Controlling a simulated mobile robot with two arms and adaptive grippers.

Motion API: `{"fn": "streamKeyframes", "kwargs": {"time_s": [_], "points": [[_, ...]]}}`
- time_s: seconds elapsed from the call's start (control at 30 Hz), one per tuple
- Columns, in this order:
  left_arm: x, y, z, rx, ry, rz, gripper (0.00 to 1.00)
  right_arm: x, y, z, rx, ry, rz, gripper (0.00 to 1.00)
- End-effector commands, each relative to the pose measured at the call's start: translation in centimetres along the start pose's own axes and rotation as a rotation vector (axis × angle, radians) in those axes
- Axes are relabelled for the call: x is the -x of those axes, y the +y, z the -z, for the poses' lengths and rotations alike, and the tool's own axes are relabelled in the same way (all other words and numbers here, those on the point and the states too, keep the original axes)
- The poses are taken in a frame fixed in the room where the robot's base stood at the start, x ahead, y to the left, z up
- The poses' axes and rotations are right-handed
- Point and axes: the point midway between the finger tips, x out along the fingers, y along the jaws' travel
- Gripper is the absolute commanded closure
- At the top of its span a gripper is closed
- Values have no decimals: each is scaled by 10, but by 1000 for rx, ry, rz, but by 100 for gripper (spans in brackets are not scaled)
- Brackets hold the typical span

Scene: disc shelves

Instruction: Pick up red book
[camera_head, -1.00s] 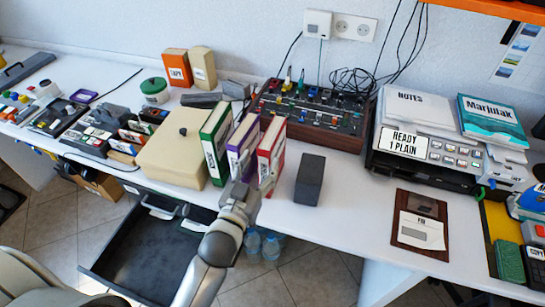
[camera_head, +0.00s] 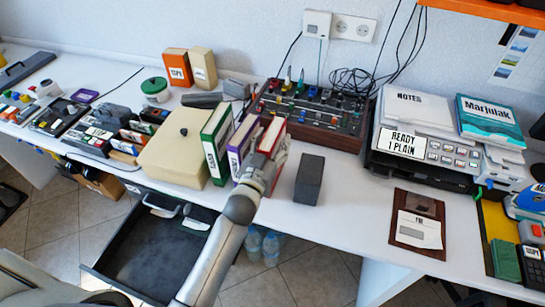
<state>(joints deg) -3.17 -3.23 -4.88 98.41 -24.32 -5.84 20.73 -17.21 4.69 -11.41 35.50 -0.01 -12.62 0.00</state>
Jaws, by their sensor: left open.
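The red book (camera_head: 272,135) stands upright on the white table, at the right end of a row of books. My left gripper (camera_head: 272,155) is open at the red book's near side, with its fingers up around the book's lower front. The gripper hides most of the lower part of the book. I cannot tell whether the fingers touch it. The purple book (camera_head: 241,143) stands just to the left, and the green book (camera_head: 216,145) stands left of that. My right gripper is not in view.
A dark grey block (camera_head: 309,179) stands right of the red book. A beige box (camera_head: 177,150) is left of the green book. A mixer panel (camera_head: 312,112) with cables lies behind. An open dark drawer (camera_head: 150,255) is below the table. Free table lies right of the block.

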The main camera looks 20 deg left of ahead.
Motion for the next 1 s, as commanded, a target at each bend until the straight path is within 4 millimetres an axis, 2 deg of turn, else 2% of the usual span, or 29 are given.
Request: {"fn": "streamKeyframes", "kwargs": {"time_s": [0.1, 0.53, 1.0], "points": [[0, 0, 0, 0, 0, 0, 46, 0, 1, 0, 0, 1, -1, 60], [1, 0, 0, 0, -1, 0, 100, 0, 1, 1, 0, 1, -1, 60], [0, 0, 3, 1, 6, -1, 100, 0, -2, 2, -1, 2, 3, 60]]}}
